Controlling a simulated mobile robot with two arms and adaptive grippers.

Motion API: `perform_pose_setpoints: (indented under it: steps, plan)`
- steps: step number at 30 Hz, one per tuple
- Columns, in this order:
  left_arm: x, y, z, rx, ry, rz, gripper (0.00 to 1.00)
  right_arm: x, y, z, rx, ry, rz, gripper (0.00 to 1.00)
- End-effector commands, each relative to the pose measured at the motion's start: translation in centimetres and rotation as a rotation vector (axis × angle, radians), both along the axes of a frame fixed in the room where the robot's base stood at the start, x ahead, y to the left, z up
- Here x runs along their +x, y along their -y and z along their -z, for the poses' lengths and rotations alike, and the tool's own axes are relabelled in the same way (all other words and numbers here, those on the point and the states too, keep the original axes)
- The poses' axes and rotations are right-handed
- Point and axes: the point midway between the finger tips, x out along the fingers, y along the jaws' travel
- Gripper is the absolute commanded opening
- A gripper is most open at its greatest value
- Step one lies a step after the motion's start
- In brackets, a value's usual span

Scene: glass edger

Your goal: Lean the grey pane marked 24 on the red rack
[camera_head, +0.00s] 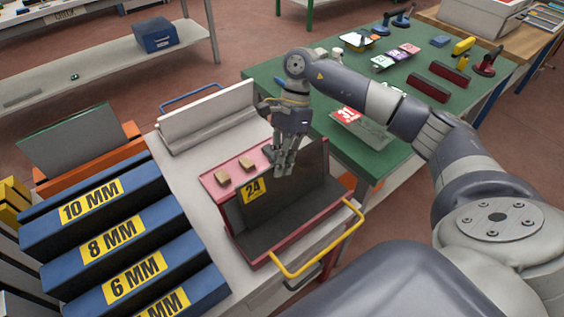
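The grey pane marked 24 (292,187) stands upright and slightly tilted in the red rack (238,232), with its yellow number tag at its left end. The rack has a pinkish top, red edges and a dark grey floor. The pane's lower edge is at or close to that floor; I cannot tell if it bears on it. My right gripper (280,163) comes from above, with its fingers close together around the pane's upper edge. It looks shut on the pane, with part of the grip hidden. My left gripper is not in view.
Two small tan blocks (248,163) lie on the rack's top. A white rack (208,118) stands behind on the same cart, which has a yellow handle (318,247). Blue slotted holders (105,225) fill the left. The green table (345,145) behind carries tools and a red-tagged pane.

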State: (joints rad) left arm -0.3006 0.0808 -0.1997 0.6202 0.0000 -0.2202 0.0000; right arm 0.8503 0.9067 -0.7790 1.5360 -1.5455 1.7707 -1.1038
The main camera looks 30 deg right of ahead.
Motion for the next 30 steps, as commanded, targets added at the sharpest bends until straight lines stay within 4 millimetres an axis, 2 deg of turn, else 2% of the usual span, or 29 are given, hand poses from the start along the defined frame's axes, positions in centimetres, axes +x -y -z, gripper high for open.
perform_pose_setpoints:
  steps: [12,16,26,30]
  plan:
    - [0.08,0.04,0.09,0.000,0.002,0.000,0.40,0.15,-0.04,0.04,0.001,0.006,0.002,0.00]
    - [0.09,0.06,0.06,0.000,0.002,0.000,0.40,0.16,-0.04,0.01,0.001,0.006,0.002,0.28]
    - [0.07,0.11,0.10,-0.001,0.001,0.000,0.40,0.09,-0.02,0.18,0.000,0.002,0.002,0.28]
    - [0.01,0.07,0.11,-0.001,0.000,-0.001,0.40,0.28,0.21,-0.40,-0.001,0.004,0.003,0.28]
